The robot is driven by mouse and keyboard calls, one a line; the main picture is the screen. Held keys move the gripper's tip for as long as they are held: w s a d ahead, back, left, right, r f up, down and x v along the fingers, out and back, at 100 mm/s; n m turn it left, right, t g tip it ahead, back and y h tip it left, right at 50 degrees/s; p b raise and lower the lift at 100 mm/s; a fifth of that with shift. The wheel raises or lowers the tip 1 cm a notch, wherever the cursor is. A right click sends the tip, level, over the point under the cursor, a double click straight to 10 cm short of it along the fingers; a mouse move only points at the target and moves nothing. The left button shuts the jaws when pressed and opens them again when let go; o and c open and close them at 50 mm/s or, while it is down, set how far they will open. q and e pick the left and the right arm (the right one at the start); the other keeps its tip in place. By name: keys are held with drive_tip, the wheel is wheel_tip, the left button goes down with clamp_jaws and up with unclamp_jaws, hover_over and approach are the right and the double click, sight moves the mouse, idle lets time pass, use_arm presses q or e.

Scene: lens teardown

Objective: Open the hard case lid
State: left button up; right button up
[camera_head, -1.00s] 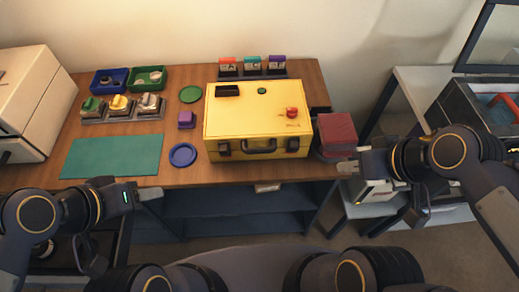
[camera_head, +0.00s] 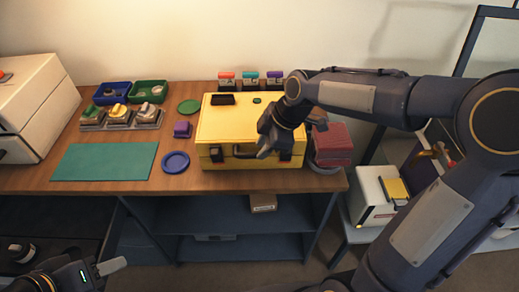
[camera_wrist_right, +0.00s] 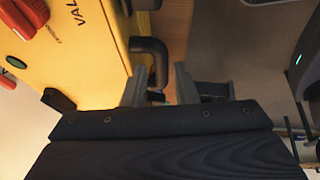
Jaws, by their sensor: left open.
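The yellow hard case (camera_head: 225,125) sits on the wooden table with its lid shut. Its dark handle (camera_head: 243,153) and a front latch (camera_head: 216,154) show on the front face. My right gripper (camera_head: 265,150) is at the case's front, by the right part of the handle, and the arm covers the lid's right side. In the right wrist view the yellow case (camera_wrist_right: 85,45) is at left and the dark handle (camera_wrist_right: 150,50) lies close to the spread fingers (camera_wrist_right: 160,85); contact cannot be told. My left gripper (camera_head: 110,266) is open and empty at bottom left, away from the case.
A red box (camera_head: 333,143) stands close to the case's right side. A purple block (camera_head: 182,129), blue dish (camera_head: 175,162) and green dish (camera_head: 189,106) lie left of it. The teal mat (camera_head: 105,162) is bare. Small coloured-top holders (camera_head: 250,78) stand behind.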

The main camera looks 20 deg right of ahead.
drive_tip(key=shift+x, duration=1.1)
drive_tip(key=shift+c, duration=0.4)
clamp_jaws()
drive_tip(key=shift+r, duration=0.1)
